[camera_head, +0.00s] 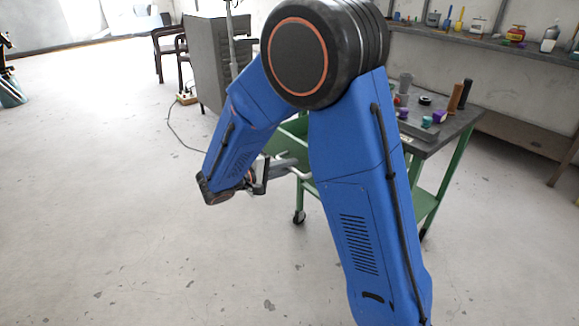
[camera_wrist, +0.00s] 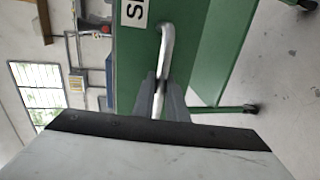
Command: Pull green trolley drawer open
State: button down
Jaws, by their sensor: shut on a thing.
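The green trolley stands behind my blue arm in the head view; its leg (camera_head: 459,160) shows on the right. In the wrist view the green drawer front (camera_wrist: 133,65) carries a white label (camera_wrist: 134,12) and a pale metal bar handle (camera_wrist: 166,45). My gripper (camera_wrist: 160,88) is shut on the handle, with its dark fingers on either side of the bar. In the head view my gripper (camera_head: 279,166) is at the trolley's left side, by the handle. My arm hides most of the drawer, so I cannot tell how far it stands out.
The grey trolley top (camera_head: 436,138) holds several small coloured objects and upright cylinders. A grey cabinet (camera_head: 207,62) and a dark chair (camera_head: 167,48) stand behind. A cable (camera_head: 178,140) lies on the floor at left. The floor at left and in front is open.

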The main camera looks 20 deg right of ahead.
jog(key=c, duration=1.8)
grip_release()
jog(key=shift+o, duration=0.2)
jog(key=v, duration=1.7)
jog(key=shift+a, duration=0.2)
jog(key=s+d+r+m+g+y, duration=0.1)
jog(key=s+d+g+y, duration=0.2)
jog(key=s+d, duration=0.45)
jog(key=s+d+r+m+g+y, duration=0.1)
jog(key=s+d+g+y, duration=0.2)
jog(key=d, duration=0.7)
jog(key=s+d+m+t+y, duration=0.2)
jog(key=s+t+y, duration=0.3)
jog(key=s, duration=1.1)
jog(key=shift+d+r+y, duration=0.3)
jog(key=shift+y, duration=1.5)
